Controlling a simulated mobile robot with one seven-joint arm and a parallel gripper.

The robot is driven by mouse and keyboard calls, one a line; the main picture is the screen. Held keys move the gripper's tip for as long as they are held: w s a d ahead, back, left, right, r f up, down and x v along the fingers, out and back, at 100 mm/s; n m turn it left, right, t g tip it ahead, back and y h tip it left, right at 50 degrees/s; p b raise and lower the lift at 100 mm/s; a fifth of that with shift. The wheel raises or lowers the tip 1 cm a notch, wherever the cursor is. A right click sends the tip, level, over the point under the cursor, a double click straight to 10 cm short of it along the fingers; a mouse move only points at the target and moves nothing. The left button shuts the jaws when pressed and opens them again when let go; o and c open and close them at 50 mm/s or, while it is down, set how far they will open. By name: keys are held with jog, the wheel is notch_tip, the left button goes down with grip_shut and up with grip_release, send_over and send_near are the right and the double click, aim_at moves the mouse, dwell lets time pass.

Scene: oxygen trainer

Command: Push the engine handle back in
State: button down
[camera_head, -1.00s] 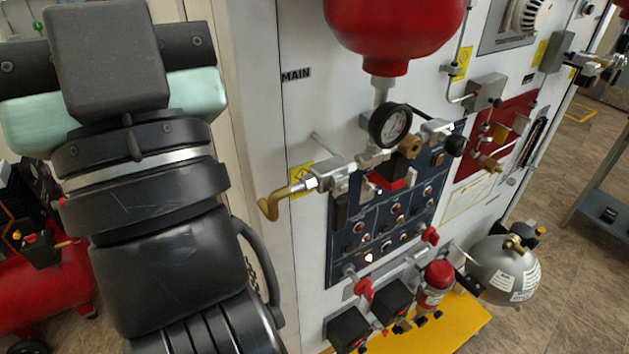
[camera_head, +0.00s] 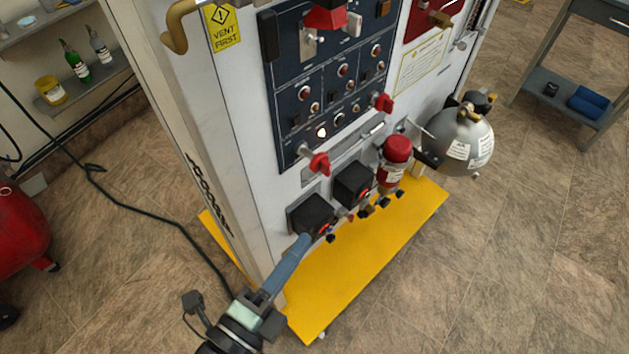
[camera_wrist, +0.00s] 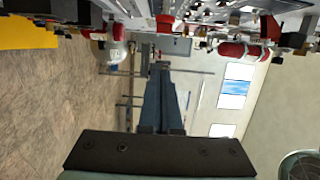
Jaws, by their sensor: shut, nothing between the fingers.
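My gripper (camera_head: 303,240) is shut and empty. Its long blue-grey fingers rise from the bottom of the head view, and their tips overlap the lower edge of the left black box (camera_head: 308,213); I cannot tell whether they touch it. In the wrist view the fingers (camera_wrist: 162,72) point away, closed together. Two red handles stick out low on the cabinet front: a left one (camera_head: 318,163) above the black boxes, and a right one (camera_head: 383,102) higher up. No label shows which is the engine handle. My fingertips are below the left red handle, apart from it in the picture.
A second black box (camera_head: 352,183), a red cylinder (camera_head: 396,150) and a silver tank (camera_head: 458,138) line the cabinet's lower front. A yellow base plate (camera_head: 370,262) juts out below. A dark cable (camera_head: 165,222) lies on the floor at left.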

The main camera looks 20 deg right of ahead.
aim_at(324, 171)
jog(key=shift+w+d+r, duration=0.1)
jog(key=shift+w+d, duration=1.05)
jog(key=shift+w, duration=0.45)
jog(key=shift+w+d+f, duration=0.1)
jog(key=shift+w+d, duration=1.1)
jog(key=shift+w, duration=0.35)
jog(key=shift+w+d+r, duration=0.1)
jog(key=shift+w+d, duration=1.05)
jog(key=shift+w, duration=0.45)
jog(key=shift+w, duration=0.1)
jog(key=shift+w+a, duration=0.3)
jog(key=shift+w, duration=0.3)
jog(key=shift+w+a, duration=0.25)
jog(key=shift+w, duration=0.35)
